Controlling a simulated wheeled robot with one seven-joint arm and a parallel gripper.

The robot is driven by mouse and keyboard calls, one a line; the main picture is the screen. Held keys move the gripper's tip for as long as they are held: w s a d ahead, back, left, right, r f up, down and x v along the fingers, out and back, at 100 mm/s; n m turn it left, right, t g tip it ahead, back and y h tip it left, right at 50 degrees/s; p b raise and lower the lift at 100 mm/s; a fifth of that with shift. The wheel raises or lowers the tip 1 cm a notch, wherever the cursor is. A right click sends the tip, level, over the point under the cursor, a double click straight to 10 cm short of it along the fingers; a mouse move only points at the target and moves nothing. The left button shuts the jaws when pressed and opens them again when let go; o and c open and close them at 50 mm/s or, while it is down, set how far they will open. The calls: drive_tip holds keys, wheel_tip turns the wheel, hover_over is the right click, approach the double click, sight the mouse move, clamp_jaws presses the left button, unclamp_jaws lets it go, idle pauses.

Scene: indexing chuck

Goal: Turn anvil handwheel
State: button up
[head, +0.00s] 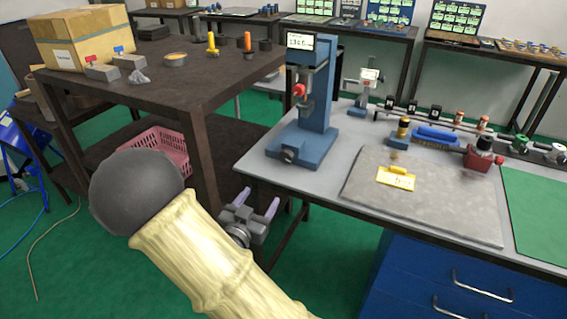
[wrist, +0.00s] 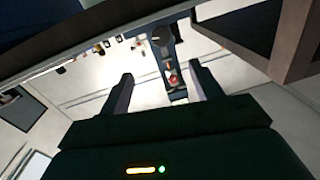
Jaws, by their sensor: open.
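A blue bench tester (head: 318,100) with a small lit display stands at the left end of the grey workbench. A dark round knob (head: 288,156) on the front of its base looks like the handwheel, but I cannot be sure. A red part sits under its head. My gripper (head: 258,203) is open and empty, in front of the bench's left edge, below and left of the tester, apart from it. In the wrist view, my gripper (wrist: 165,88) has its fingers spread, with the tester (wrist: 178,92) farther off between them; a dark round part (wrist: 160,36) shows on it.
A dark table (head: 200,85) with a cardboard box (head: 82,40) stands left, a pink basket (head: 158,150) below it. On the workbench are a grey slab (head: 425,210) with a yellow item, a red-based device (head: 482,157) and a green mat (head: 535,205). Blue drawers are underneath.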

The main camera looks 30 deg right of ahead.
sight(285, 159)
drive_tip(key=x, duration=1.7)
drive_tip(key=shift+w+d+p, duration=0.15)
drive_tip(key=shift+w+p, duration=0.05)
drive_tip(key=shift+p, duration=0.15)
drive_tip(key=shift+c, duration=0.2)
drive_tip(key=c, duration=0.9)
